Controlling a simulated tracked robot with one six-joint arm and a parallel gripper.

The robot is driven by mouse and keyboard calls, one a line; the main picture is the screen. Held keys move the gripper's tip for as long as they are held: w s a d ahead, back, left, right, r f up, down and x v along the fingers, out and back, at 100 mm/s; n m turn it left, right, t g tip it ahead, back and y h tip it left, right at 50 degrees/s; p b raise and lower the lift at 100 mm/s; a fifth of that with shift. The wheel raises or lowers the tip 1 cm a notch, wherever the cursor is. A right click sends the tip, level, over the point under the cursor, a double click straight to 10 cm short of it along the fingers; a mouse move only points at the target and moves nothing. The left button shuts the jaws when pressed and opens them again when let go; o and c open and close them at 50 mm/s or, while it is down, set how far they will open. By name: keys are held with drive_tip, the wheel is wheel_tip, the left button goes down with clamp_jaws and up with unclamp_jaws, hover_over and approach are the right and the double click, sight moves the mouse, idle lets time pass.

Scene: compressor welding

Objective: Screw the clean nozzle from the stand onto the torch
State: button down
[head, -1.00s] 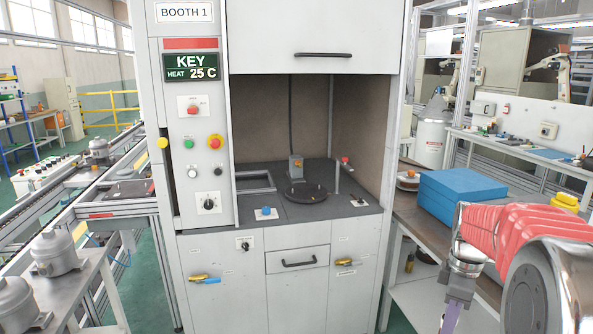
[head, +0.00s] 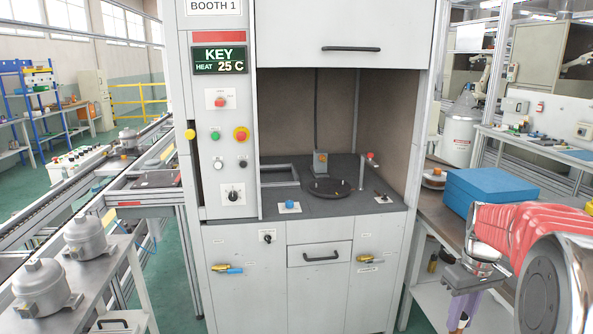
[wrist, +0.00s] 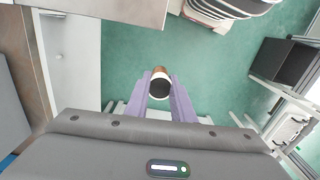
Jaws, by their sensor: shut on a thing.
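My gripper (wrist: 159,92) has purple fingers and is shut on a small round piece (wrist: 160,84), most likely the nozzle. The piece has a dark open end and a copper-brown side, and it sits between the fingertips above the green floor. In the head view my gripper (head: 462,312) hangs at the lower right, in front of the right bench; the held piece cannot be made out there. I cannot clearly identify the torch or the nozzle stand. A thin post with a red top (head: 370,158) stands inside the booth.
The booth (head: 222,285) stands ahead, its opening showing a dark round plate (head: 329,188). Grey compressor housings (head: 45,285) stand at left. Green floor lies under my gripper.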

drive_tip(key=w+a+f, duration=0.2)
drive_tip(key=a+f, duration=0.1)
drive_tip(key=a, duration=0.4)
drive_tip(key=w+a+f+m, duration=0.1)
drive_tip(key=w+a+f, duration=0.1)
drive_tip(key=a, duration=0.6)
drive_tip(key=w+a+f+m, duration=0.1)
drive_tip(key=w+a+f, duration=0.2)
drive_tip(key=a, duration=0.4)
drive_tip(key=shift+a+f, duration=0.35)
drive_tip(key=shift+f, duration=0.3)
drive_tip(key=shift+s, duration=0.15)
